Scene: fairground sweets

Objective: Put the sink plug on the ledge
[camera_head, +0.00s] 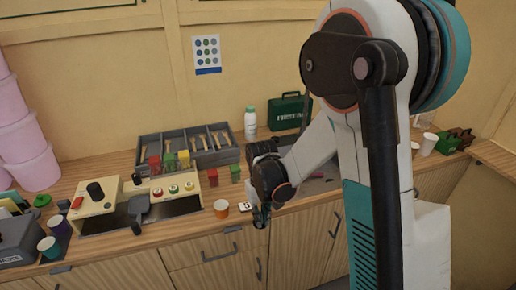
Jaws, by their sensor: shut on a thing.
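My gripper (261,213) points down at the front edge of the wooden counter, just right of an orange cup. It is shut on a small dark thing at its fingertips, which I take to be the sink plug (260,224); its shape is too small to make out. The sink (318,186) is a grey basin sunk in the counter behind and right of my gripper, partly hidden by my arm. A wooden surface (494,154) shows at the far right; I cannot tell whether it is the ledge.
The orange cup (221,208) and a small white marked card (244,205) lie close left of my gripper.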

